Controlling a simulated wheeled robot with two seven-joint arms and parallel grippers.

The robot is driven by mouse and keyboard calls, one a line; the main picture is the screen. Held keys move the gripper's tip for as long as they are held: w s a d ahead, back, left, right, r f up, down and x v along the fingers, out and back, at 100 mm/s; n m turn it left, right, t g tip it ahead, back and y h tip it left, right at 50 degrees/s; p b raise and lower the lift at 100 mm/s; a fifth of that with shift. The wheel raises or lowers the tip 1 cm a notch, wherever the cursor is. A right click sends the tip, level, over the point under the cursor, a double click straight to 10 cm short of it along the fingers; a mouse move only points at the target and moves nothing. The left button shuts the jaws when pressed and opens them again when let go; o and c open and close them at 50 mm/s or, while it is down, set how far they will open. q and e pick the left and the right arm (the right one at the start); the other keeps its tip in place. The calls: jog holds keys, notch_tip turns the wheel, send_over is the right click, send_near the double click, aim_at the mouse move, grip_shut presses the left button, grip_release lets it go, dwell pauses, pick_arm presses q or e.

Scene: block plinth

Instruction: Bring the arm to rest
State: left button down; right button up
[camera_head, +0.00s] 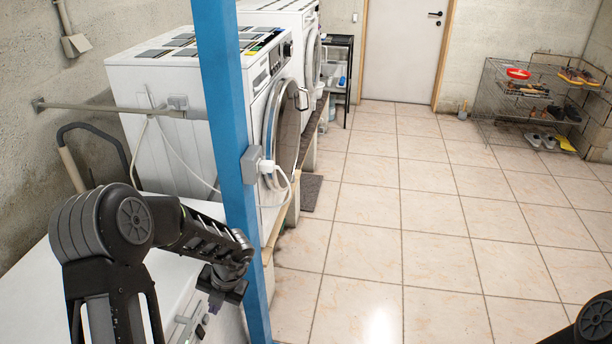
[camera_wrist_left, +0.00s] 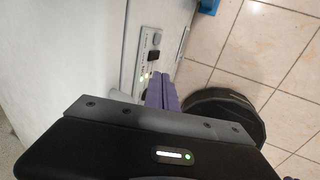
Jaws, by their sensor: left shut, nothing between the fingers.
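My left arm comes in from the left in the head view and bends down over a white machine. My left gripper (camera_head: 216,304) hangs at its end, beside the front of this white machine (camera_head: 160,300). In the left wrist view the purple fingers of the left gripper (camera_wrist_left: 162,92) are together and empty, close to the machine's control panel (camera_wrist_left: 149,58). I cannot tell whether they touch it. Only a dark piece of my right arm shows at the bottom right of the head view; its gripper is out of the picture.
A blue post (camera_head: 226,130) with a socket and plug (camera_head: 262,166) stands just right of the left arm. White washing machines (camera_head: 170,90) stand behind. A wire shoe rack (camera_head: 530,95) is at the far right. The tiled floor (camera_head: 400,220) is clear.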

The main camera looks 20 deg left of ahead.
pick_arm(q)
jog(key=w+d+f+m+t+y, duration=0.1)
jog(key=w+f+m+t, duration=0.2)
jog(key=m, duration=0.8)
jog(key=s+d+f+m+t+h, duration=0.15)
jog(key=d+f+m+h, duration=0.35)
jog(key=d+m, duration=0.75)
jog(key=s+d+f+m+g+h, duration=0.1)
jog(key=s+d+f+m+h, duration=0.1)
jog(key=s+d+m, duration=0.4)
jog(key=s+d+f+m+g+h, duration=0.2)
jog(key=s+d+f+m, duration=0.2)
jog(key=s+d, duration=0.8)
jog(key=shift+s+d+f+m, duration=0.15)
jog(key=shift+s+f+m, duration=0.15)
jog(key=shift+s+m, duration=0.5)
jog(key=shift+w+g, duration=0.25)
